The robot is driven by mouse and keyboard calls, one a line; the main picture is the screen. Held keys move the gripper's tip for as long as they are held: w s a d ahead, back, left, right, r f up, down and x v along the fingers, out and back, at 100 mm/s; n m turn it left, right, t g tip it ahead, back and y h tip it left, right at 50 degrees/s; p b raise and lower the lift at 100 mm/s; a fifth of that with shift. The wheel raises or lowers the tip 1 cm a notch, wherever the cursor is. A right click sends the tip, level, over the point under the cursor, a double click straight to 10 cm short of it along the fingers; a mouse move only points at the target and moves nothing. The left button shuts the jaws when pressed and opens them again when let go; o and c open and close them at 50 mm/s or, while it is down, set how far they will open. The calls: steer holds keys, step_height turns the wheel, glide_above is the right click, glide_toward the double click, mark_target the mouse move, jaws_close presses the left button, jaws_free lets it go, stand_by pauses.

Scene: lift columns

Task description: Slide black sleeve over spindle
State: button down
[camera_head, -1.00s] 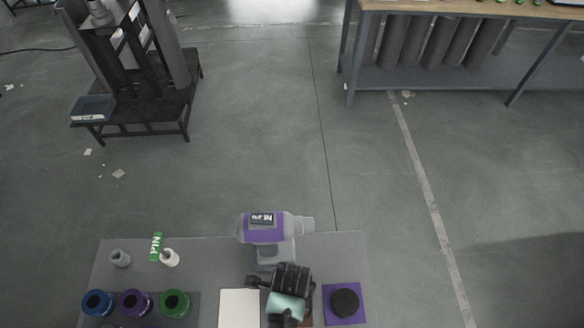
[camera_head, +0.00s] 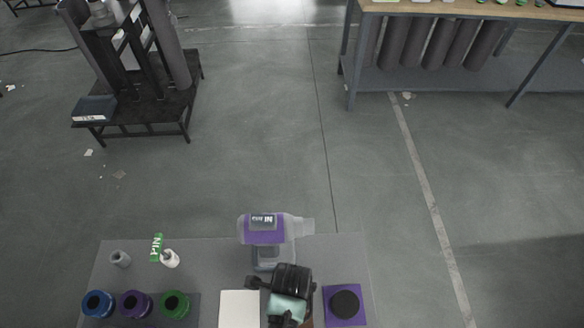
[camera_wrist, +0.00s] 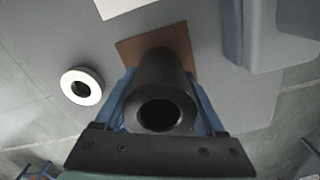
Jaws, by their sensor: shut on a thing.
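The black sleeve (camera_wrist: 172,72) is a hollow cylinder in the wrist view, its open bore facing the camera. My gripper (camera_wrist: 164,98) is shut on it, with a blue finger on each side. Behind its far end lies a brown square pad (camera_wrist: 128,50); I cannot tell whether they touch. In the head view my gripper (camera_head: 290,282) is low in the middle, and the sleeve cannot be made out. A purple and grey unit (camera_head: 264,236) with a pale nose pointing right stands just beyond; I cannot tell whether that nose is the spindle.
Blue (camera_head: 98,303), purple (camera_head: 135,303) and green (camera_head: 174,303) rings stand at left, near a green PIN label (camera_head: 156,247). A white sheet (camera_head: 239,309) lies left of my gripper, a black disc on a purple square (camera_head: 345,303) right. A white ring (camera_wrist: 82,87) shows in the wrist view.

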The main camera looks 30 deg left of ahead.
step_height(320, 180, up, 15)
steer(key=p, duration=0.6)
steer(key=shift+r, duration=0.2)
steer(key=shift+w+f, duration=0.1)
steer(key=shift+w, duration=0.05)
stand_by(0.3)
